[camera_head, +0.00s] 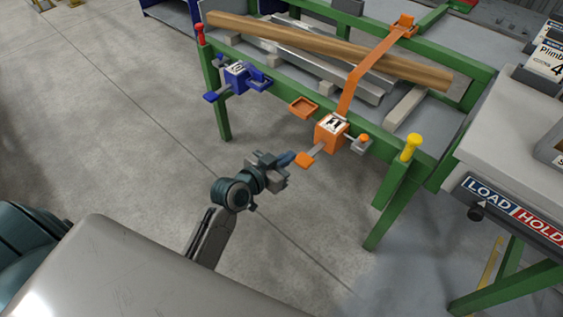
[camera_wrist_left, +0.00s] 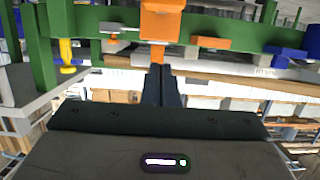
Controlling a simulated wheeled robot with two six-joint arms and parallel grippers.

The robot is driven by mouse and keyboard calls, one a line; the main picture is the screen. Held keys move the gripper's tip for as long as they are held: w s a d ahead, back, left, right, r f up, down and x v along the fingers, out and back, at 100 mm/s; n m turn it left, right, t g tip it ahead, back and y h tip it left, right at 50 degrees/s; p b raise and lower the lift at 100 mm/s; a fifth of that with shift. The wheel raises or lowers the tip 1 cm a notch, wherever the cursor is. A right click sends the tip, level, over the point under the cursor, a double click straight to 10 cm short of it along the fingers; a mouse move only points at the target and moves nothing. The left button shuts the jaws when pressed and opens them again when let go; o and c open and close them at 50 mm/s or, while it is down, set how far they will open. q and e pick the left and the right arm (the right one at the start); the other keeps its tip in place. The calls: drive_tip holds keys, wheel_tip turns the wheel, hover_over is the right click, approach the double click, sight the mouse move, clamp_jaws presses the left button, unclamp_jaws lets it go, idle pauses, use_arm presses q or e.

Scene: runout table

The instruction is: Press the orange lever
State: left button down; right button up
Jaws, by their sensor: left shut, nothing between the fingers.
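The orange lever (camera_head: 304,160) is a flat orange pad on a grey bar. The bar comes out of an orange box (camera_head: 331,134) on the front rail of the green table. My left gripper (camera_head: 289,158) is shut and empty. Its blue fingertips are just left of the lever pad in the head view; I cannot tell whether they touch it. In the left wrist view the closed fingers (camera_wrist_left: 161,70) point at an orange piece below the orange box (camera_wrist_left: 162,20). My right gripper is in neither view.
An orange strap (camera_head: 366,68) runs from the orange box over a wooden beam (camera_head: 330,46) and metal bars. A blue box with a lever (camera_head: 237,76) sits further left on the rail. The floor in front is clear.

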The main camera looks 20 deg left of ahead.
use_arm(q)
hover_over(299, 160)
drive_tip(key=shift+s+d+f, duration=0.25)
drive_tip(key=shift+s+f, duration=0.2)
drive_tip(key=shift+f, duration=0.25)
wheel_tip(299, 160, down, 3)
drive_tip(key=shift+s+a+r+b, duration=0.1)
drive_tip(key=shift+s+r+b, duration=0.05)
drive_tip(key=shift+b, duration=0.25)
drive_tip(key=shift+f, duration=0.65)
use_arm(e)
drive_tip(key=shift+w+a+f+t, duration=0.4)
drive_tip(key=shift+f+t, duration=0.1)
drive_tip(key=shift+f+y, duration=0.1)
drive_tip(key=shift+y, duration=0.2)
use_arm(q)
drive_tip(key=shift+f+b, duration=0.1)
drive_tip(key=shift+b, duration=0.25)
drive_tip(key=shift+f+t+b, duration=0.2)
drive_tip(key=shift+t+b, duration=0.1)
drive_tip(key=shift+b, duration=0.3)
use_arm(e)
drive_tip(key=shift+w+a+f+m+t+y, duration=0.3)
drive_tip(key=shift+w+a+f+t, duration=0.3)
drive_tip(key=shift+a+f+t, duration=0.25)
